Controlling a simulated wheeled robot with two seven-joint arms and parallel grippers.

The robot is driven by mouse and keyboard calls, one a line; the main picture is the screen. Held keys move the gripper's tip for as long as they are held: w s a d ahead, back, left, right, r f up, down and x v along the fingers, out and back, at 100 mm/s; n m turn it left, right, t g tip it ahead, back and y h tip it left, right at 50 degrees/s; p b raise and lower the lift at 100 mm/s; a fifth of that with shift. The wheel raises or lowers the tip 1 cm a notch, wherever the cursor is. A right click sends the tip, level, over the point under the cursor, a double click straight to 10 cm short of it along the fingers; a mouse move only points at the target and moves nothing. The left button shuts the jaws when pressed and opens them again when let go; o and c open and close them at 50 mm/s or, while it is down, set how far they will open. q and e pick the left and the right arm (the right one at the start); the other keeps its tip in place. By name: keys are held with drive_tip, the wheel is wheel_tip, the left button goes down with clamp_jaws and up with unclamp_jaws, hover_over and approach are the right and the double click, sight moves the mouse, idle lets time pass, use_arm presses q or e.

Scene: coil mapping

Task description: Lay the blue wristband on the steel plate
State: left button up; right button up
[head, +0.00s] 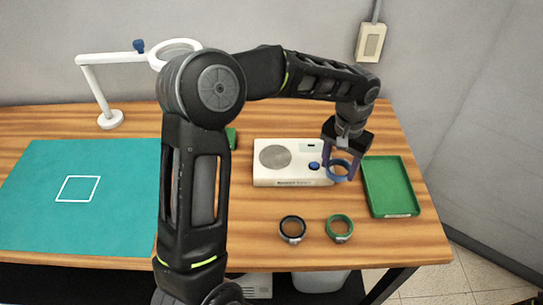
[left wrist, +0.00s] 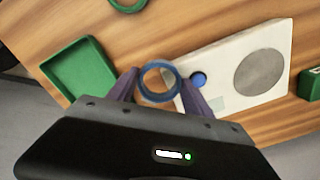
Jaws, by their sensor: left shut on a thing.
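The blue wristband (head: 331,169) is between the fingers of my left gripper (head: 338,174), at the right end of a white device (head: 290,181). In the left wrist view the band (left wrist: 144,88) is a ring held upright between the purple fingers of the gripper (left wrist: 158,84), which is shut on it. The round grey steel plate (head: 274,157) is on the left part of the device's top, bare and apart from the band. It also shows in the left wrist view (left wrist: 259,72). My right gripper is not in view.
A blue button (head: 314,165) sits between plate and band. A green tray (head: 390,187) is on the right. A dark ring (head: 283,222) and a green ring (head: 340,238) lie in front. A teal mat (head: 60,220) and a lamp (head: 100,95) are left.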

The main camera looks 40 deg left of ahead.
use_arm(q)
drive_tip(key=a+r+m, duration=0.1)
drive_tip(key=a+m, duration=0.1)
drive_tip(key=a, duration=0.1)
drive_tip(key=a+r+m+b, duration=0.1)
drive_tip(key=a+r+m, duration=0.1)
drive_tip(key=a+m, duration=0.1)
drive_tip(key=a+r+m, duration=0.1)
drive_tip(key=a+m, duration=0.2)
drive_tip(key=shift+s+a+r, duration=0.25)
drive_tip(key=shift+s+a, duration=0.1)
drive_tip(key=shift+s, duration=0.05)
drive_tip(key=s+a+r+m+b, duration=0.1)
drive_tip(key=s+a+r+m, duration=0.2)
drive_tip(key=a+r+m, duration=0.2)
drive_tip(key=a+m, duration=0.3)
drive_tip(key=shift+m, duration=0.3)
drive_tip(key=shift+s, duration=0.1)
drive_tip(key=shift+f, duration=0.1)
drive_tip(key=shift+f, duration=3.1)
wheel_tip(320, 180, down, 4)
drive_tip(key=shift+r+p, duration=0.25)
drive_tip(key=shift+p, duration=0.1)
drive_tip(key=shift+f, duration=0.1)
